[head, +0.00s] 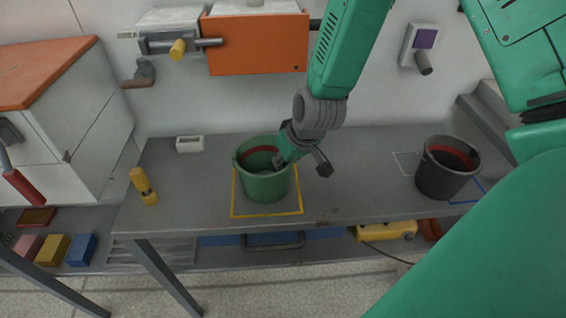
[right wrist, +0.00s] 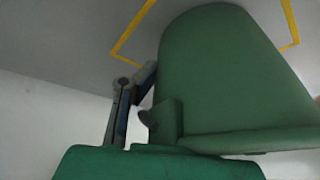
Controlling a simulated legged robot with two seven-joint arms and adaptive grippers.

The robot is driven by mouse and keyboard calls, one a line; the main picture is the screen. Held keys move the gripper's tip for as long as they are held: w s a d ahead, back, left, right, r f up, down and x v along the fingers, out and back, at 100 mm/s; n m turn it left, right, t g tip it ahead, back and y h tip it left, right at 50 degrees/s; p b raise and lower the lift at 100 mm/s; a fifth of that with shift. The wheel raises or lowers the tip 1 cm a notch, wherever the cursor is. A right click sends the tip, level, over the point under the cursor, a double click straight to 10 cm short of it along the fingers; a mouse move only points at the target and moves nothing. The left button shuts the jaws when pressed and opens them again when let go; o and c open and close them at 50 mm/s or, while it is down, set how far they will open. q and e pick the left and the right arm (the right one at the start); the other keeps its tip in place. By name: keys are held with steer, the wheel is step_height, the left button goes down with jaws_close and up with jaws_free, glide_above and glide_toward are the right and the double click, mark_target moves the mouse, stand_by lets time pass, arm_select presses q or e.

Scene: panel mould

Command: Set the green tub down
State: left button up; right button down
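The green tub (head: 262,188) stands upright within the yellow outline (head: 268,214) on the grey bench, seen in the head view. My right gripper (head: 299,165) reaches down at the tub's right rim. One finger is over the inside of the tub; the other is outside, spread apart from the wall. Its fingers look open. In the right wrist view the tub (right wrist: 225,80) fills the right side, with finger parts (right wrist: 140,105) beside its wall; the inner fingertip is hidden. Whether the tub's base touches the bench is hard to tell. My left gripper is not in view.
A black bucket (head: 440,182) stands at the bench's right, near white and blue outlines. A yellow cylinder (head: 143,187) and a small white block (head: 190,144) are on the left. An orange-fronted panel (head: 257,45) hangs on the wall behind. Bare bench (head: 355,180) lies between tub and bucket.

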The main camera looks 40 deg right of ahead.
steer(key=shift+d+f, duration=0.1)
steer(key=shift+f, duration=0.05)
steer(key=c, duration=1.7)
jaws_free()
steer(key=shift+s+r, duration=0.15)
steer(key=shift+r, duration=0.4)
steer(key=p+v, duration=0.2)
steer(key=v, duration=0.9)
steer(key=shift+s+r+p, duration=0.1)
steer(key=shift+p, duration=0.3)
